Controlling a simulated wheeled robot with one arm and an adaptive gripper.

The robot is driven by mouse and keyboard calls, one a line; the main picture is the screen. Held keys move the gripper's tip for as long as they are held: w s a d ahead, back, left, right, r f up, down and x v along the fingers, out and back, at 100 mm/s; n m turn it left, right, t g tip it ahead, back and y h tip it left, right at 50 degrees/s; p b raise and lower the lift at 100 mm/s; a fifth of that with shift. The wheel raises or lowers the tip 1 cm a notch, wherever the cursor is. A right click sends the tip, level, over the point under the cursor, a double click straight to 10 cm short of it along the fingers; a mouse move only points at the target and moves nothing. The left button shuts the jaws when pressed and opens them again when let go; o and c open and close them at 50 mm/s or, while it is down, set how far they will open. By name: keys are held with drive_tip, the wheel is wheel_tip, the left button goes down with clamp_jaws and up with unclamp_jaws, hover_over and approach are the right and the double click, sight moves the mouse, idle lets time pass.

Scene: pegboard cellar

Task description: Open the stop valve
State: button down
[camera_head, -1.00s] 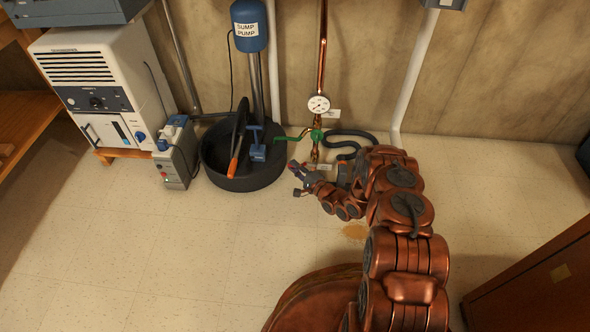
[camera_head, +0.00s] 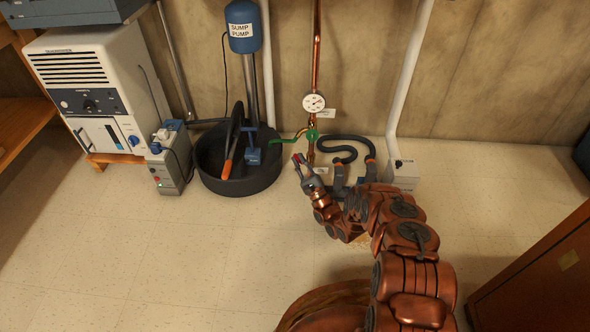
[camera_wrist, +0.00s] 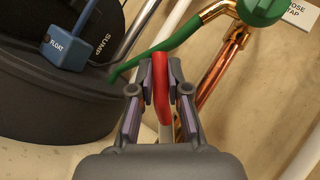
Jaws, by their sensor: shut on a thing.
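My gripper (camera_wrist: 160,78) is shut on a red bar-like handle (camera_wrist: 161,90), which stands upright between the fingers in the wrist view. In the head view my gripper (camera_head: 299,161) is low in front of the copper pipe (camera_head: 317,50), and a bit of red shows at its tips. Where the red handle joins its valve is hidden, so I cannot tell its angle to the pipe. A green lever valve (camera_wrist: 262,8) sits just beyond, beside a partly cut label ending "OSE TAP". Its green lever (camera_wrist: 165,45) runs left behind the fingertips; it also shows in the head view (camera_head: 287,140).
A black sump tub (camera_head: 240,181) with a blue pump (camera_head: 243,28) and a blue float (camera_wrist: 70,42) stands left of the valves. A round gauge (camera_head: 314,104) is on the pipe. Dark hoses (camera_head: 345,145) lie to the right. The floor in front is clear.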

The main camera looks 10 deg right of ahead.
drive_tip(key=shift+s+d+r+m+t+h, duration=0.1)
drive_tip(key=shift+d+m+t+h, duration=0.25)
drive_tip(key=shift+m, duration=0.35)
drive_tip(key=c, duration=1.1)
unclamp_jaws()
drive_tip(key=shift+c, duration=0.2)
drive_tip(key=shift+r, duration=0.1)
drive_tip(key=shift+a+n, duration=0.1)
drive_tip(key=shift+n, duration=0.2)
